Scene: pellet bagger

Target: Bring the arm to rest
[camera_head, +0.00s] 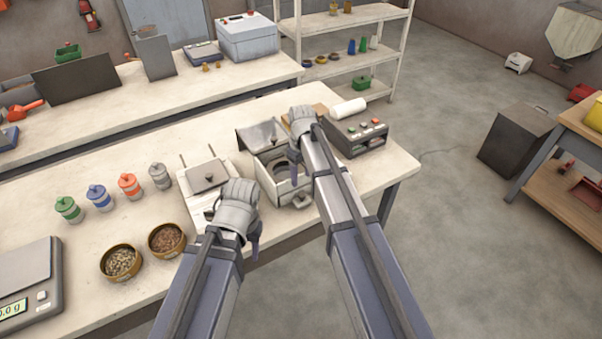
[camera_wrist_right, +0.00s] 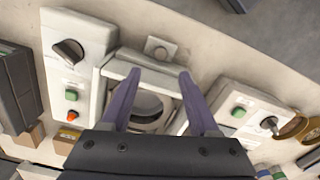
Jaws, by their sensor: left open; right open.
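My left arm reaches over the front of the bench, and its gripper (camera_head: 256,240) is by the edge, in front of a white device with a grey plate (camera_head: 207,176). Its fingers are small here and point downward; nothing shows in them. My right arm reaches further in, and its gripper (camera_head: 294,168) hangs over a white machine (camera_head: 268,184) with a raised lid (camera_head: 262,134). In the right wrist view, the right gripper's purple fingers (camera_wrist_right: 158,88) are spread apart and empty, above the machine's round dark opening (camera_wrist_right: 147,108).
A grey control box (camera_head: 357,139) with buttons stands right of the machine. Two pellet bowls (camera_head: 122,262) (camera_head: 166,240), several lidded jars (camera_head: 130,187) and a scale (camera_head: 30,284) are on the left. Open floor (camera_head: 440,220) lies to the right.

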